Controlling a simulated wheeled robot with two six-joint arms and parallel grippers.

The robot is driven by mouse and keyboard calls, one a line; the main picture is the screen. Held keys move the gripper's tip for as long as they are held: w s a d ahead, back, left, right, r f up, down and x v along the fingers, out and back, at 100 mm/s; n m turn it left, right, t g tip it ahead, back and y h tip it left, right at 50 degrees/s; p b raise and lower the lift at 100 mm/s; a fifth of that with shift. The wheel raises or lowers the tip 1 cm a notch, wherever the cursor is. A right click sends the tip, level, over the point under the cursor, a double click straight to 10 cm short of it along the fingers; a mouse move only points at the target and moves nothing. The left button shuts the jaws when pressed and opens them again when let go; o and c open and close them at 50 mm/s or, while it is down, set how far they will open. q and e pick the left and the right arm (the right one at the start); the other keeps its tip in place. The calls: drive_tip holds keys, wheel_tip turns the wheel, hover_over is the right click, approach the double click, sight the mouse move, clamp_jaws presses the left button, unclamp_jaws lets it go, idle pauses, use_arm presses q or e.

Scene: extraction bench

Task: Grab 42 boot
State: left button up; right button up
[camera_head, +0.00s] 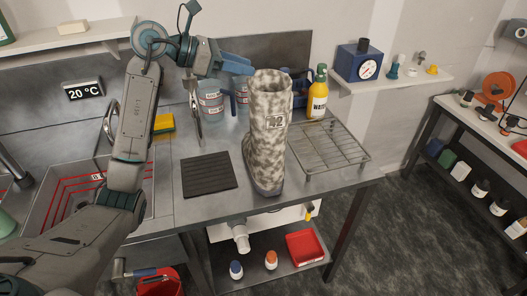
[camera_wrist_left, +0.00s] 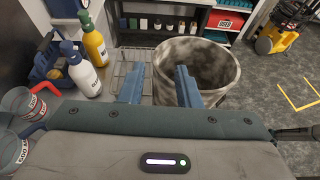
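The 42 boot (camera_head: 268,145), a tall mottled grey-and-white boot marked 42, stands upright on the metal bench in the head view. Its open top (camera_wrist_left: 205,65) shows in the left wrist view. My left gripper (camera_head: 248,77) is at the height of the boot's top, on its left side. In the left wrist view the blue fingers (camera_wrist_left: 160,68) are spread apart, one outside the boot's near rim and the other overlapping its opening. Whether either finger touches the boot I cannot tell. My right gripper is not in view.
A wire rack (camera_head: 328,150) lies right of the boot, with a yellow bottle (camera_head: 318,95) behind. A black ribbed mat (camera_head: 209,174) lies to its left. Labelled beakers (camera_head: 211,103) stand behind my left gripper. The sink (camera_head: 62,205) is at the left.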

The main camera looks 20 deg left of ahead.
sight(265, 71)
use_arm(q)
drive_tip(key=p+x, duration=0.2)
drive_tip(key=x, duration=0.1)
drive_tip(key=shift+w+r, duration=0.2)
drive_tip(key=shift+w, duration=0.1)
drive_tip(key=shift+p+x, duration=0.6)
drive_tip(key=shift+x, duration=0.55)
drive_tip(key=shift+w+d+f, duration=0.2)
drive_tip(key=shift+d+f, duration=0.05)
drive_tip(key=shift+f, duration=0.05)
drive_tip(key=shift+w+d+f, duration=0.1)
drive_tip(key=c, duration=0.6)
clamp_jaws()
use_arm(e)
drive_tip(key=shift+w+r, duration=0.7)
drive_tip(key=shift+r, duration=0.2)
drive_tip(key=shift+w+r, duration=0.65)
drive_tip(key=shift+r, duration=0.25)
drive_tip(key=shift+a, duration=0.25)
